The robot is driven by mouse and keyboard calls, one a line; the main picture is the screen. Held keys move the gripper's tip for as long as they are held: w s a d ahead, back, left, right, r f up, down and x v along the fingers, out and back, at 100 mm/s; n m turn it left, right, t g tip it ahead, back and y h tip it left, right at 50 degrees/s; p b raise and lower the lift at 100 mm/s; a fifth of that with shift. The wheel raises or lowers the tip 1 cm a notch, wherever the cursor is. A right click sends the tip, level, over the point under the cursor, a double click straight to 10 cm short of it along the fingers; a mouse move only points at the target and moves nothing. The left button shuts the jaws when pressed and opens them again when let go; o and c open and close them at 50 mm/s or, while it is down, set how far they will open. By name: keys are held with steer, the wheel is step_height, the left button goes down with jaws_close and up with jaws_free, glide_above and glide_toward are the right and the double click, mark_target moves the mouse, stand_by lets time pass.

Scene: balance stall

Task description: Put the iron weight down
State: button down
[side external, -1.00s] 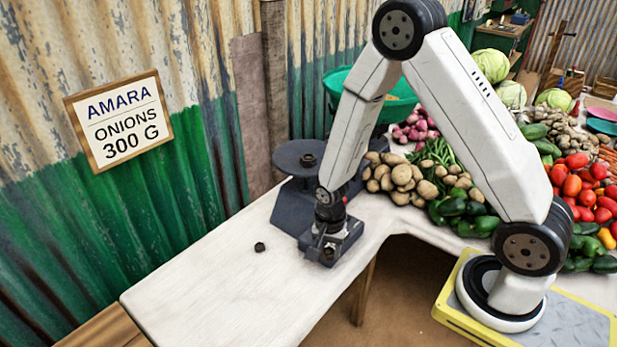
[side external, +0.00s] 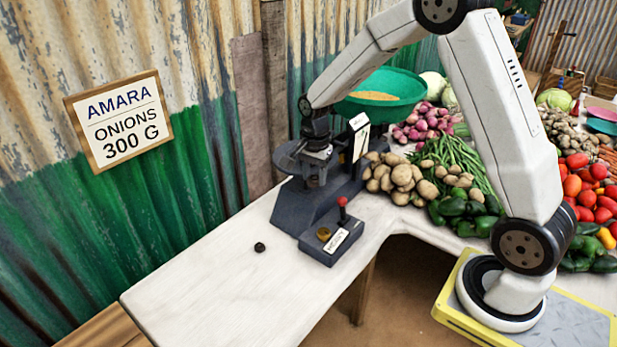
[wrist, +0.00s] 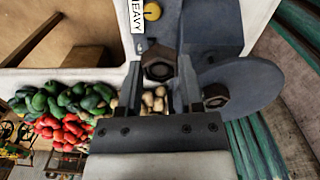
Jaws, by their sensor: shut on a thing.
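Another hexagonal weight (wrist: 215,95) rests on the plate (wrist: 245,78), to the right of the held one. I cannot tell whether the held weight clears the plate or touches it. A small black weight (side external: 260,247) lies alone on the white counter. The balance's green pan (side external: 375,100) holds a yellowish heap.
A dark block (side external: 331,240) with a red-knobbed lever (side external: 342,203), a brass disc and a "HEAVY" label stands before the balance. Potatoes (side external: 400,175) and other vegetables lie to the right. The counter (side external: 215,285) is mostly clear at front left.

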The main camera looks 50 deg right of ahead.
steer(key=w+d+r+m, duration=0.1)
steer(key=d+r, duration=0.3)
steer(key=r, duration=0.7)
steer(key=shift+w+d+m, duration=0.35)
steer(key=shift+w+m, duration=0.05)
steer(key=shift+w, duration=0.1)
glide_above(288, 147)
steer(key=s+a, duration=0.4)
steer(key=s, duration=0.1)
steer(key=f, duration=0.8)
steer(key=shift+w+f, duration=0.2)
steer(key=shift+f, duration=0.05)
steer(key=shift+w+d+f, duration=0.15)
steer(key=shift+w+f, duration=0.35)
steer(key=shift+f, duration=0.05)
steer(key=shift+w+f, duration=0.1)
steer(key=shift+f, duration=1.65)
steer(key=shift+f, duration=0.1)
